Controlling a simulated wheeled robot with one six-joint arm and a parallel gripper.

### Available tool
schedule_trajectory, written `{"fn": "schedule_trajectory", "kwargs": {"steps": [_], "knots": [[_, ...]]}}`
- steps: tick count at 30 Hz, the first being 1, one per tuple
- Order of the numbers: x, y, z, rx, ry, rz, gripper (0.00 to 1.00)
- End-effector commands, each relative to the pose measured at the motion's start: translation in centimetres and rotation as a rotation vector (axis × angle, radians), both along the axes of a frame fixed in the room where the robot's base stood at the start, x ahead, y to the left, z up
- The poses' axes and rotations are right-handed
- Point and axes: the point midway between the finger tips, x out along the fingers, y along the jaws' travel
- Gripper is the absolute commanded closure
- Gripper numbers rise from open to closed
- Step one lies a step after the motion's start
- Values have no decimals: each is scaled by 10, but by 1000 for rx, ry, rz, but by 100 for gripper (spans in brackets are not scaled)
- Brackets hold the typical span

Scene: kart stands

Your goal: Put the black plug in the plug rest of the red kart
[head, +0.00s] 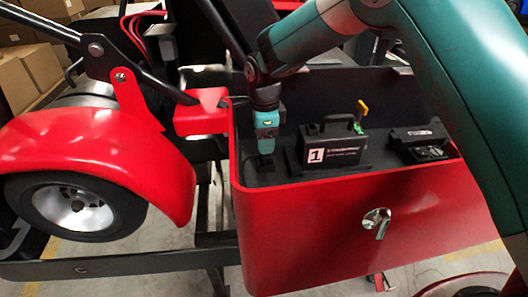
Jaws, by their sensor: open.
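The red kart has a red side box (330,215) with a dark inner tray. My gripper (264,164) points down into the left end of this tray, left of a black battery box. It is small in view, its fingers are dark against the dark tray, and I see nothing clearly held in it. I cannot make out the black plug for certain; it may be hidden at or behind my gripper. I cannot tell which dark part is the plug rest.
The red fender (95,150) and wheel (75,207) are at left. Cardboard boxes (25,75) stand behind.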

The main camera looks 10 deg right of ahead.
Motion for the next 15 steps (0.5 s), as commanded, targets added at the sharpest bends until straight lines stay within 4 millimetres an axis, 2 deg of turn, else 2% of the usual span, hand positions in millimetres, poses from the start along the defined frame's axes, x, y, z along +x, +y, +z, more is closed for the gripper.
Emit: {"fn": "schedule_trajectory", "kwargs": {"steps": [3, 7, 12, 15], "knots": [[1, 0, 26, 2, -5, 0, 39], [1, 0, 49, 1, -3, 0, 39], [0, 0, 65, 0, 0, 0, 39], [0, 0, 67, 0, 0, 0, 39]]}}
